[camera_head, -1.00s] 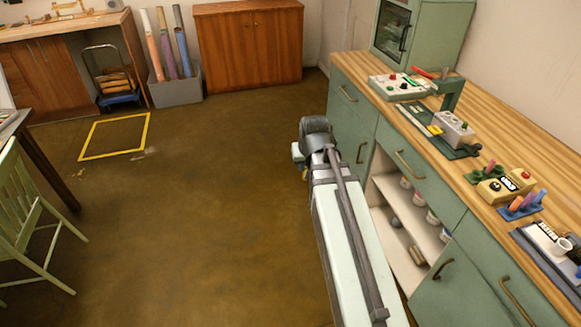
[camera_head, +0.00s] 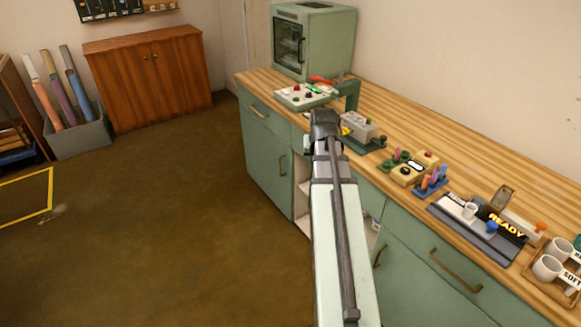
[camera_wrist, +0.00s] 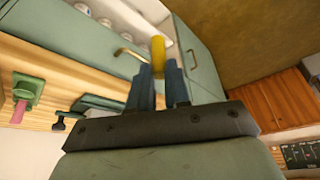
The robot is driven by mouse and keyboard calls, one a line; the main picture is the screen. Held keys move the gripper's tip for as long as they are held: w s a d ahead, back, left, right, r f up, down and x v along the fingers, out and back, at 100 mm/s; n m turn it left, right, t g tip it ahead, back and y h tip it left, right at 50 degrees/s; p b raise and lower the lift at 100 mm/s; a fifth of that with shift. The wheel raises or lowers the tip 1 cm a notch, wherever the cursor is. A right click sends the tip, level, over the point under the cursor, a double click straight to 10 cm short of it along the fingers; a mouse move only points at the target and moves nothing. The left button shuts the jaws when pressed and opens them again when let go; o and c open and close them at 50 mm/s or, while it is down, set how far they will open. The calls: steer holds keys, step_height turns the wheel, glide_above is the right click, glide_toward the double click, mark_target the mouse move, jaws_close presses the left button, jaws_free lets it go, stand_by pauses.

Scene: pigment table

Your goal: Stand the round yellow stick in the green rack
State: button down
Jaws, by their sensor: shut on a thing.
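My gripper (camera_wrist: 159,78) is shut on the round yellow stick (camera_wrist: 158,49), whose yellow end sticks out past the dark blue fingers in the wrist view. The fingers and stick are hidden behind my arm in the head view. The green rack (camera_head: 388,166) sits on the wooden worktop, right of my wrist in the head view, beside a yellow box. A pink stick (camera_wrist: 20,111) stands in the green rack (camera_wrist: 29,84) at the left of the wrist view. The gripper is apart from the rack, by the cabinet front.
A blue rack (camera_head: 424,191) with several coloured sticks stands right of the yellow box (camera_head: 406,176). A grey device (camera_head: 359,132) and a white control panel (camera_head: 303,97) lie further back. A dark tray (camera_head: 470,233) is nearer.

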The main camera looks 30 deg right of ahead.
steer(key=s+d+r+n+y, duration=0.1)
steer(key=s+d+r+n, duration=0.1)
steer(key=d, duration=0.5)
steer(key=s+d+r+n, duration=0.2)
steer(key=s+d+r, duration=0.1)
steer(key=s+d, duration=0.3)
steer(key=s+d+r+n+y, duration=0.1)
steer(key=s+d+r+n, duration=0.1)
steer(key=d, duration=0.7)
steer(key=shift+s+d+r+n+t+y, duration=0.3)
steer(key=shift+s+d+r+n+t, duration=0.1)
steer(key=shift+s+r, duration=0.5)
steer(key=shift+s+f, duration=0.1)
steer(key=shift+f, duration=0.1)
steer(key=shift+f, duration=2.05)
steer(key=shift+f, duration=1)
steer(key=c, duration=1)
jaws_free()
